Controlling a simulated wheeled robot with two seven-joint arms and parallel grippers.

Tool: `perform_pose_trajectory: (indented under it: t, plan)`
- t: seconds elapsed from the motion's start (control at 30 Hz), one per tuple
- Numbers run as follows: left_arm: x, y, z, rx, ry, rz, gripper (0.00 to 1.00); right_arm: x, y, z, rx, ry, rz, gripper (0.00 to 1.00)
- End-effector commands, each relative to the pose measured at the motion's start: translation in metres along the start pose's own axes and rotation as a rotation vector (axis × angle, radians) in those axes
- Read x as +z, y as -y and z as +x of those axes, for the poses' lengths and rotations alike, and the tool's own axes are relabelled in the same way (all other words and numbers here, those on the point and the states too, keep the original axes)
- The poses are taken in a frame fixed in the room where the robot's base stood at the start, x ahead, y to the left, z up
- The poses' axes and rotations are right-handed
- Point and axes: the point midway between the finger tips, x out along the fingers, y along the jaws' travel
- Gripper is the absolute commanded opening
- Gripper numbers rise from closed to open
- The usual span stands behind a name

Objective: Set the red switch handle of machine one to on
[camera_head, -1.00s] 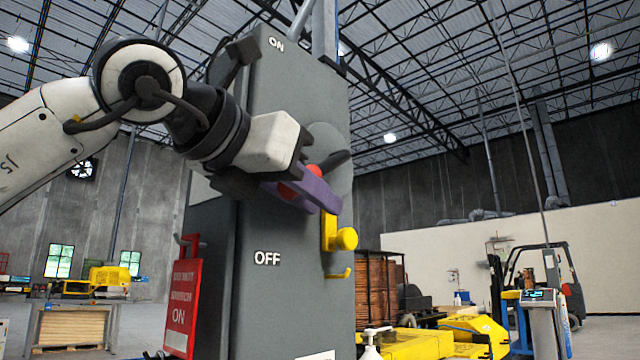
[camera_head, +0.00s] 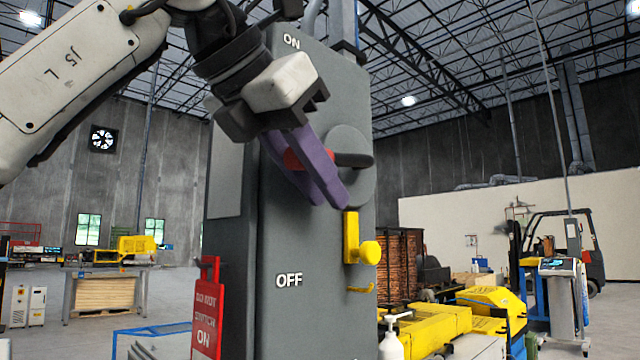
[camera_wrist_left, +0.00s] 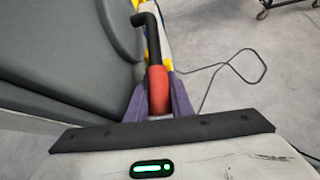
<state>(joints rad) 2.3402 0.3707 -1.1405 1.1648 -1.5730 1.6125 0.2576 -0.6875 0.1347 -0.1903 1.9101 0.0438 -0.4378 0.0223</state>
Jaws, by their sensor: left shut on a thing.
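The grey switch box (camera_head: 318,240) of the machine stands in the middle, with ON near its top and OFF lower down. The red switch handle (camera_head: 294,159) sits at mid-height on a dark lever, between the two labels. My left gripper (camera_head: 335,200) has purple fingers shut around the red handle and tilts downward to the right. In the left wrist view the red handle (camera_wrist_left: 158,88) is between the purple fingers, and the black lever runs up from it. My right gripper is in neither view.
A yellow latch (camera_head: 352,240) with a knob is on the box's right side. A red lockout sign (camera_head: 207,310) hangs at its lower left. A white pump bottle (camera_head: 391,338) and yellow machinery stand at the lower right. A forklift is farther back.

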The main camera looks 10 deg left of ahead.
Motion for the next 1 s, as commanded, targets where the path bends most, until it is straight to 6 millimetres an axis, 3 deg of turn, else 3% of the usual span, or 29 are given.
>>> perform_pose_trajectory:
  t: [0.23, 0.27, 0.3, 0.63, 0.77, 1.0]
  plan:
    - [0.001, 0.0, -0.001, 0.001, 0.004, 0.0, 0.0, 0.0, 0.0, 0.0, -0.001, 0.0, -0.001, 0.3]
    - [0.001, 0.0, -0.001, 0.001, 0.004, 0.0, 0.25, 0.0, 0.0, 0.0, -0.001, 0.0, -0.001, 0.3]
    - [0.001, 0.0, -0.001, 0.001, 0.004, 0.0, 0.28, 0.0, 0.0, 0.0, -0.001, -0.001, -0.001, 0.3]
    - [0.001, 0.0, -0.004, 0.001, 0.004, -0.001, 0.28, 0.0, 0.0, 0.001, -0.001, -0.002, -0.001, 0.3]
    - [0.001, 0.0, -0.021, 0.002, 0.007, 0.0, 0.28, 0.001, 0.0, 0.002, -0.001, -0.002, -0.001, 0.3]
    - [0.002, 0.0, -0.069, 0.002, 0.007, -0.001, 0.28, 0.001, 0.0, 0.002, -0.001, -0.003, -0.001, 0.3]
